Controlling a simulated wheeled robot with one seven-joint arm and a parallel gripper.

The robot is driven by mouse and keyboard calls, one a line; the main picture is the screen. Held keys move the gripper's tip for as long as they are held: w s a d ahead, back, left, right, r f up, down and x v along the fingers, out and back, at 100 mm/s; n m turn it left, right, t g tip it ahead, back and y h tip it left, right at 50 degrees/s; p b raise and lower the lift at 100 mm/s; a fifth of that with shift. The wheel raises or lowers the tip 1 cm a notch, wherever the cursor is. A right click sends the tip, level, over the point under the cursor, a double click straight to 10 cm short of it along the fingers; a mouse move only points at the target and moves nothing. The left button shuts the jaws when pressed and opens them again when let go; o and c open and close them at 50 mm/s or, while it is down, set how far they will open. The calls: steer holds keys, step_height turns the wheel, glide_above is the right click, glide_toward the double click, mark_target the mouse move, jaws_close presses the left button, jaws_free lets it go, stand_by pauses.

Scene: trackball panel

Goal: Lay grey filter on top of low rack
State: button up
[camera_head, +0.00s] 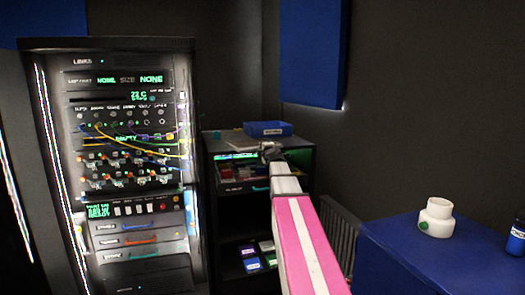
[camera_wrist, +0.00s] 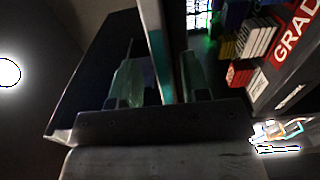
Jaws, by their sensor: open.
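The low rack (camera_head: 228,145) is a black open-fronted cabinet right of the tall equipment rack, with lit shelves. My gripper (camera_head: 268,148) is at its upper front, near the top edge. In the wrist view my gripper (camera_wrist: 160,66) has its two fingers apart, one on each side of a board edge with a teal strip. I cannot tell whether they touch it. I see no object clearly held. I cannot identify the grey filter with certainty. A dark grey slatted panel (camera_head: 340,229) stands right of the low rack, partly hidden by my pink and white arm.
A blue tray (camera_head: 268,129) sits on top of the low rack, with bare room to its left. Coloured boxes lie on its shelves. The tall rack (camera_head: 125,160) has cables in front. A blue cabinet (camera_head: 425,255) at right carries a white fitting (camera_head: 437,217).

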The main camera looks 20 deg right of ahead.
steer(key=s, duration=1.1)
steer(key=shift+f, duration=0.15)
